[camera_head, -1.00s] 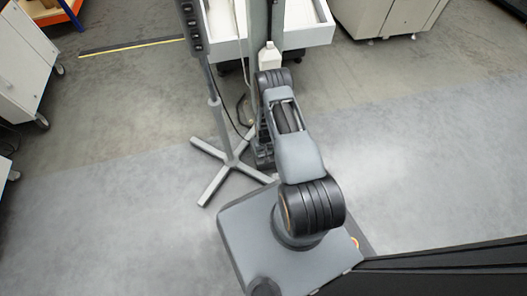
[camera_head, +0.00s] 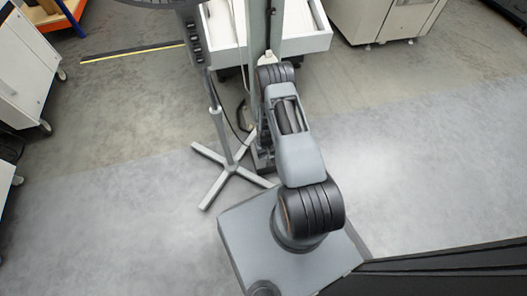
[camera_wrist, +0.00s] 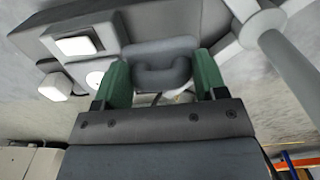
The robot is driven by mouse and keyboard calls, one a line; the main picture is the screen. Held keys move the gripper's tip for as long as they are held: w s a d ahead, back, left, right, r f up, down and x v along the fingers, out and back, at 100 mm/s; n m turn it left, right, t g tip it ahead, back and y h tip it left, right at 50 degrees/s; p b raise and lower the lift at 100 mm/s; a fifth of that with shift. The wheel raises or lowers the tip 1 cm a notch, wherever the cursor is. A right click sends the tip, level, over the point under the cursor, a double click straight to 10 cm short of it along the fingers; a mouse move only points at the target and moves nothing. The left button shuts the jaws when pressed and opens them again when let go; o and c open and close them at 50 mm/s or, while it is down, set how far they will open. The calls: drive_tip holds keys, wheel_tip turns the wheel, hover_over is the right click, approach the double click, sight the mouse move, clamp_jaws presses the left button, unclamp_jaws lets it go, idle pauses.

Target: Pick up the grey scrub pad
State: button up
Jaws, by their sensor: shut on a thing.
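My gripper (camera_wrist: 162,85) shows in the wrist view as two green fingers on a dark grey mount. A grey, rounded piece, which looks like the grey scrub pad (camera_wrist: 160,48), sits between the fingers, and they are shut on it. Its lower part has a thick curved outline. I cannot tell its full shape. In the head view my arm hides the gripper and the pad.
A grey stand (camera_head: 232,168) with splayed feet stands left of my arm. A white tray (camera_head: 305,44) is behind it. White cabinets (camera_head: 22,75) line the left, and a beige machine (camera_head: 385,15) stands at the back. The floor at right is clear.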

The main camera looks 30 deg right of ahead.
drive_tip(key=s+r+p, duration=0.2)
drive_tip(key=s+r, duration=0.1)
drive_tip(key=s, duration=0.3)
drive_tip(key=s+d+r+p, duration=0.1)
drive_tip(key=s+r+p, duration=0.1)
drive_tip(key=s+r, duration=0.2)
drive_tip(key=shift+s+r+p, duration=0.3)
drive_tip(key=shift+s+p, duration=0.1)
drive_tip(key=shift+s, duration=0.55)
drive_tip(key=o, duration=0.4)
drive_tip(key=c, duration=0.3)
